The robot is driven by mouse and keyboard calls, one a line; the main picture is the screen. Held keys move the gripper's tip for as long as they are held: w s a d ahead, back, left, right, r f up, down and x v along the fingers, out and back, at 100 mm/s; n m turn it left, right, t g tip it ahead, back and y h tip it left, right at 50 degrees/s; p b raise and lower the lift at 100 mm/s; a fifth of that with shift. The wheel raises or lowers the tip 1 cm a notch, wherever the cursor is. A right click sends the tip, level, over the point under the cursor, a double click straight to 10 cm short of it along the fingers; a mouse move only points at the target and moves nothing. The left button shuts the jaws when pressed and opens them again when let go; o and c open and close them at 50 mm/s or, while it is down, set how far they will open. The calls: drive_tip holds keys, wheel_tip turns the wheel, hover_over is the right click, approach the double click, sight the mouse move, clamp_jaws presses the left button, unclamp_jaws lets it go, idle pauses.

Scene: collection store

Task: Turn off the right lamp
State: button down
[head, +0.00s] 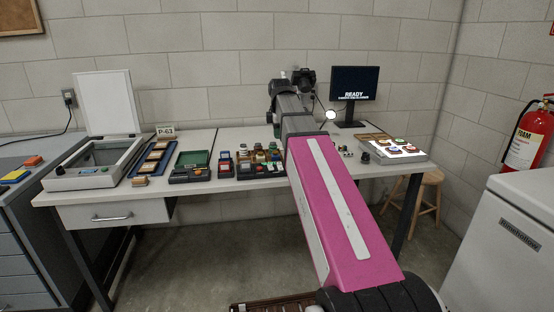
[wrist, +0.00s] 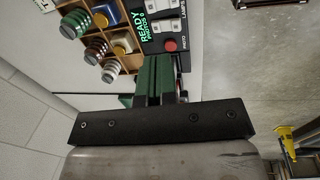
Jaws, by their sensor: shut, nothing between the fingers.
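A lit lamp head (head: 331,115) glows white just right of my arm in the head view. Any other lamp is hidden there. In the wrist view a black control panel (wrist: 150,42) carries a lit "READY" display, white rocker switches (wrist: 164,26), a red button (wrist: 170,44) and lettering that seems to read "LAMPS". My gripper (wrist: 158,62) has green fingers, shut and empty, beside the panel's lower edge in the picture, near the red button. I cannot tell whether they touch it.
A wooden rack of small striped and coloured items (wrist: 96,46) lies left of the panel. On the desk (head: 215,183) stand a scanner (head: 92,172), a monitor (head: 354,83), a camera (head: 304,79) and a bright light box (head: 397,153). A stool (head: 424,190) stands at right.

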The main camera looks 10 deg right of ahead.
sight(278, 165)
drive_tip(key=shift+w+r+n, duration=0.2)
drive_tip(key=shift+r+n, duration=0.1)
drive_tip(key=shift+r, duration=0.4)
drive_tip(key=shift+f, duration=0.1)
drive_tip(key=f, duration=0.4)
drive_tip(key=w+f, duration=0.1)
drive_tip(key=f, duration=0.4)
drive_tip(key=w+f, duration=0.1)
drive_tip(key=f, duration=0.3)
drive_tip(key=shift+f, duration=0.35)
drive_tip(key=shift+w+f, duration=0.15)
drive_tip(key=shift+f, duration=0.15)
